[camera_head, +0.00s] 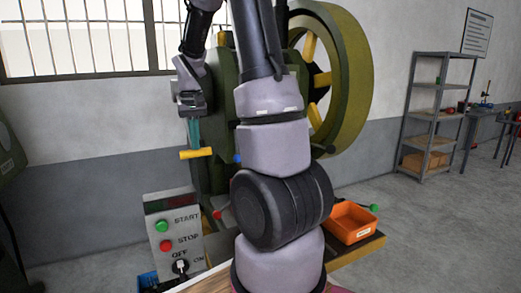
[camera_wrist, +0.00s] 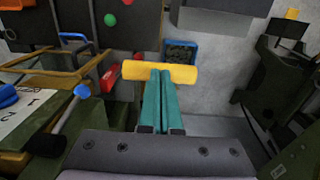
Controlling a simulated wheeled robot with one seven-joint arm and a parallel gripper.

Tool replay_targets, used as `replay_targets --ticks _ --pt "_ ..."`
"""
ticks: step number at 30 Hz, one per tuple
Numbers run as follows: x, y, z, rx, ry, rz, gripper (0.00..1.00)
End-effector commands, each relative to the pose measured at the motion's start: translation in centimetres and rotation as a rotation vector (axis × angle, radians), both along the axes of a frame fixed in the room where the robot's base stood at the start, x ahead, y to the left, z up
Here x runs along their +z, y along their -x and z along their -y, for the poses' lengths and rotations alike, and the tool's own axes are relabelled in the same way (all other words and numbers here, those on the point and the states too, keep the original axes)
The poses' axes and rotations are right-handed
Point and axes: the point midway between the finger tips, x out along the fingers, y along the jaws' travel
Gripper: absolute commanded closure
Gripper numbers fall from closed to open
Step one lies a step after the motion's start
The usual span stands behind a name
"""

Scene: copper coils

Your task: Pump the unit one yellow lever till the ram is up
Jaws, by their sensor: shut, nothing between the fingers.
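The yellow lever (camera_head: 197,153) shows as a short horizontal yellow bar in front of the green machine, left of my arm. In the wrist view the yellow bar (camera_wrist: 160,72) lies across the tips of my gripper. My gripper (camera_head: 193,142) points down at the bar from above. Its two teal fingers, also in the wrist view (camera_wrist: 160,88), are shut together with nothing between them. The tips meet the bar's edge in the picture; I cannot tell whether they touch it. I cannot make out the ram or a unit-one label.
A grey control box (camera_head: 174,232) with START and STOP buttons stands below the bar. A green press with a large flywheel (camera_head: 350,85) is behind my arm. An orange bin (camera_head: 351,222) sits at its right. Shelves (camera_head: 435,115) stand far right, with open floor before them.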

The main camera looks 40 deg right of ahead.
Motion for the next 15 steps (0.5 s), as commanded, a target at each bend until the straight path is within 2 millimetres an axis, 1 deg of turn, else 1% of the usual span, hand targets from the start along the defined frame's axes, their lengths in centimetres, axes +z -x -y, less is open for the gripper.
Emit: replay_targets --ticks 2,10,15 --pt "-0.9 0.0 0.0 -0.002 -0.002 -0.011 1.00" --pt "-3.9 -1.2 0.2 -0.001 -0.001 -0.012 1.00" --pt "-5.2 -1.7 0.3 -0.001 -0.003 -0.013 1.00"
